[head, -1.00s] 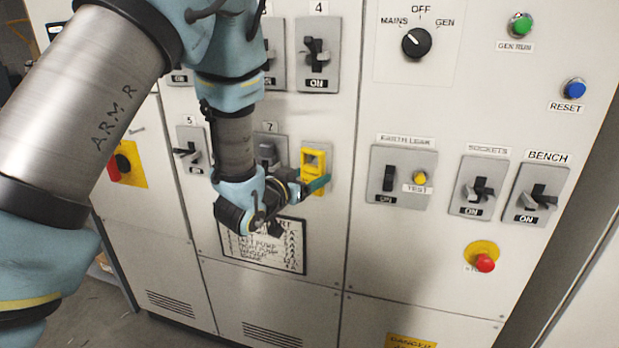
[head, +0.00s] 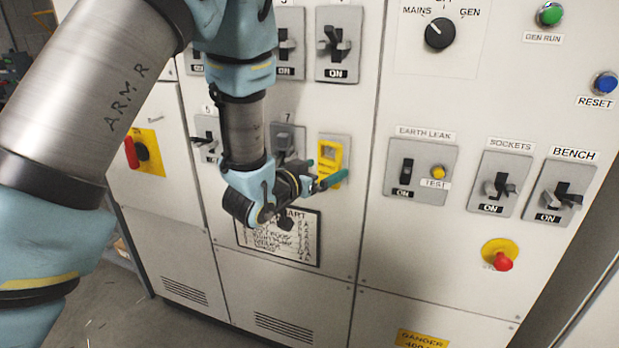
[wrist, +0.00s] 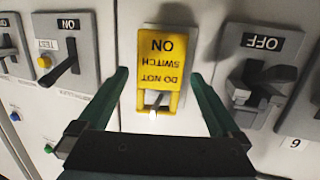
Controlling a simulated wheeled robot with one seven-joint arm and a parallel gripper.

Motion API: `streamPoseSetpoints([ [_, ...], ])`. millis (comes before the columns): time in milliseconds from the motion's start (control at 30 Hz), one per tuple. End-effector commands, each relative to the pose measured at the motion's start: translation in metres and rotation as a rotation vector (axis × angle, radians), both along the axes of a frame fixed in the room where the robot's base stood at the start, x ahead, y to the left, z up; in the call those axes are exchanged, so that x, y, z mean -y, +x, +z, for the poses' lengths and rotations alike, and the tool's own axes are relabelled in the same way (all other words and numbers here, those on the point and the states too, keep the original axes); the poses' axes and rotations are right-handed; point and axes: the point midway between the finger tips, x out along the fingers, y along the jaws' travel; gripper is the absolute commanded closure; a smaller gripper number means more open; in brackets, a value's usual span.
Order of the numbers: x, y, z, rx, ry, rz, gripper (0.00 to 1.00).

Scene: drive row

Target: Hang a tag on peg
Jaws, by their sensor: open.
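A yellow tag (head: 331,151) reading DO NOT SWITCH ON is at a grey switch plate, right of switch 7. In the wrist view the tag (wrist: 160,73) appears upside down, with a pale peg or lever (wrist: 156,99) showing through its window. The tag appears to hang around this peg; contact is hard to tell. My gripper (head: 328,168) is open in front of the tag. In the wrist view its green fingers stand on either side of the tag, with a visible gap on both sides. Nothing is held between them.
Switch 7 (head: 288,142) is close left of the tag. The earth leak plate (head: 420,171) is to the right, with its yellow test button. A framed chart (head: 282,238) is below, partly covered by my gripper.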

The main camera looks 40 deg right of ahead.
Motion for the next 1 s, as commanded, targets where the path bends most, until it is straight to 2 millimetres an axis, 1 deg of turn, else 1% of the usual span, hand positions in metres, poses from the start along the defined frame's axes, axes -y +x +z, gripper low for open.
streamPoseSetpoints([
  [33,-0.008,-0.002,-0.002,-0.001,0.000,0.002,0.00],
  [200,-0.036,-0.011,0.003,-0.001,-0.002,0.001,0.00],
  [400,-0.063,-0.020,0.009,-0.001,-0.001,0.000,0.00],
  [433,-0.062,-0.020,0.013,-0.001,0.001,-0.001,0.00],
  [667,-0.066,-0.021,0.014,-0.001,0.004,-0.003,0.00],
  [1000,-0.079,-0.025,0.017,-0.002,0.004,-0.002,0.00],
])
